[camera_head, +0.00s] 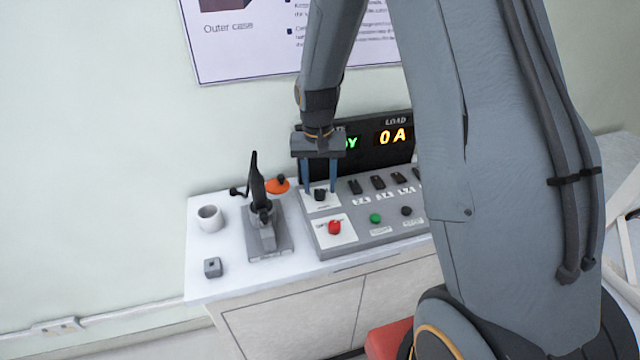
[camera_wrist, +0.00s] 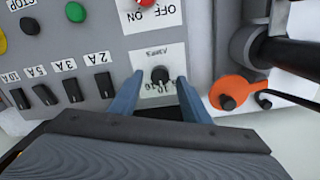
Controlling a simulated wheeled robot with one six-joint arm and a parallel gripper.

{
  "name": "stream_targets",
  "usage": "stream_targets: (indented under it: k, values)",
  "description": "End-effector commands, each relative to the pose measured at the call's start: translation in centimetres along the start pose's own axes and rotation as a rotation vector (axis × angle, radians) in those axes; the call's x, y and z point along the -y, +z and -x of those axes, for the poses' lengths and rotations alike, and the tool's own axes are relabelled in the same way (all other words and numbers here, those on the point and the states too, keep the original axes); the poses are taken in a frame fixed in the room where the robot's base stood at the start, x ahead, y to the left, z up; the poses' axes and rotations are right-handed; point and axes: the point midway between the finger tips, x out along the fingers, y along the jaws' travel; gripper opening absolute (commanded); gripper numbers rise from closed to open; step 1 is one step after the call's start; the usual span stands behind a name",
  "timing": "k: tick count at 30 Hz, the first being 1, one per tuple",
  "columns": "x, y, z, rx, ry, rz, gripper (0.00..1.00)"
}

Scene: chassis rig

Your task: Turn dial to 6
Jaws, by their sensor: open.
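The dial is a small black knob (camera_head: 320,194) on a white label plate at the back left of the grey control panel (camera_head: 352,243). In the wrist view the knob (camera_wrist: 160,75) shows between the fingers, with small markings too blurred to read. My gripper (camera_head: 320,190) points down over the dial, its two blue fingers (camera_wrist: 160,85) apart on either side of it. The gripper is open. I cannot tell whether the fingers touch the knob.
A red knob (camera_head: 334,228), a green button (camera_head: 376,218) and a black button (camera_head: 407,211) sit in front. Black switches (camera_head: 378,182) line the panel's right. A display (camera_head: 393,136) stands behind. A black-handled device (camera_head: 262,215) and white cup (camera_head: 210,218) are left.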

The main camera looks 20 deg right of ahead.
Motion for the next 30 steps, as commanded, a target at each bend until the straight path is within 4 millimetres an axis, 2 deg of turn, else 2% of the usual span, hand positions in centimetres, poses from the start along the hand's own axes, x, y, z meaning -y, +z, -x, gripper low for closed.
stream_targets:
  k: [6,14,21,22,30]
  values:
    - [-0.02,0.02,-1.21,0.0,0.0,0.0,0.43]
    - [-0.01,-0.01,-1.31,-0.001,0.0,0.0,0.43]
    - [-0.01,0.0,-1.3,-0.001,0.0,0.0,0.04]
    - [-0.01,0.0,-1.3,-0.001,0.0,0.0,0.02]
    - [-0.01,0.0,-1.28,-0.002,0.0,0.032,0.02]
